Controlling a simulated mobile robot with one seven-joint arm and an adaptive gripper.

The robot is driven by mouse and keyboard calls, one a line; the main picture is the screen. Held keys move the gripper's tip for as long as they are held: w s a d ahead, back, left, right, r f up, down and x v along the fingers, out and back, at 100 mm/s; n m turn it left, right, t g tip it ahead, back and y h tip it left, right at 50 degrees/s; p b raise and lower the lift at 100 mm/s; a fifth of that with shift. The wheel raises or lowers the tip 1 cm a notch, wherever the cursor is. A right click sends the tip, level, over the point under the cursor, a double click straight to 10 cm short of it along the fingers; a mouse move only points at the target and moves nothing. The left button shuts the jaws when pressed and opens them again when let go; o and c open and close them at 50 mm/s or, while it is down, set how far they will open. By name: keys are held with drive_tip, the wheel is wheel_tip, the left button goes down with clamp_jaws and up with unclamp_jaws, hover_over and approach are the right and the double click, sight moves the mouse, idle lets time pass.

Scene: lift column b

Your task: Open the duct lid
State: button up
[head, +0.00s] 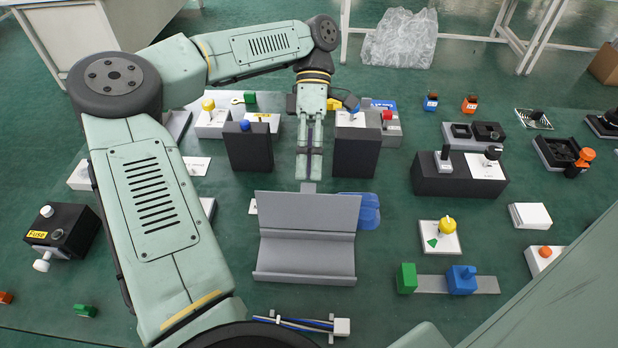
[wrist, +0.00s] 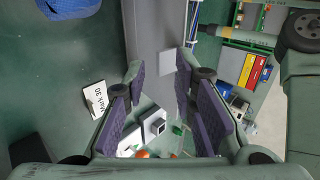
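The grey duct (head: 304,262) lies on the green floor at the centre of the head view, with a curved channel facing me. A flat grey lid panel (head: 307,211) rises behind the channel; I cannot tell its exact angle. A small tab (head: 308,187) stands out from the panel's far edge. In the wrist view the tab (wrist: 167,63) shows pale against the grey panel (wrist: 153,25), beyond the fingertips. My gripper (head: 309,178) points down just behind the tab. In the wrist view my gripper (wrist: 159,70) has its purple-padded fingers apart, with nothing clearly held between them.
Dark blocks stand left (head: 249,147) and right (head: 356,152) of my gripper. A blue object (head: 370,212) lies beside the panel's right side. Cables with a white connector (head: 342,327) lie in front of the duct. A long dark block (head: 458,178) stands further right.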

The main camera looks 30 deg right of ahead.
drive_tip(key=shift+s+r+v, duration=0.1)
drive_tip(key=shift+v, duration=0.85)
drive_tip(key=shift+s+r+v, duration=0.1)
drive_tip(key=shift+r+v, duration=0.05)
drive_tip(key=shift+v, duration=0.8)
drive_tip(key=shift+a, duration=0.15)
